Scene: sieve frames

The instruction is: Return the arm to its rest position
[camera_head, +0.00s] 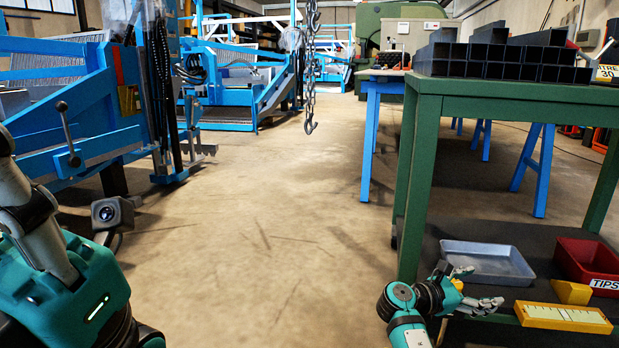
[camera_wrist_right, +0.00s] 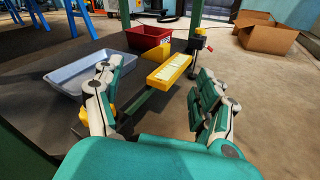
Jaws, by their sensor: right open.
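My right gripper (camera_head: 485,288) is open and empty over the lower shelf of the green table, at the near left side of its trays. In the right wrist view its fingers (camera_wrist_right: 158,72) are spread wide, with nothing between them. A yellow bar with a pale scale strip (camera_head: 563,317) lies beyond the gap and also shows in the right wrist view (camera_wrist_right: 170,70). My left arm comes in at the lower left of the head view. Its gripper is not visible.
A blue-grey tray (camera_head: 488,262), a red bin marked TIPS (camera_head: 590,262) and a yellow block (camera_head: 571,292) are on the dark shelf. The green table (camera_head: 520,88) carries dark square tubes (camera_head: 500,68). A hook chain (camera_head: 310,80) hangs over clear floor. Blue machines stand left.

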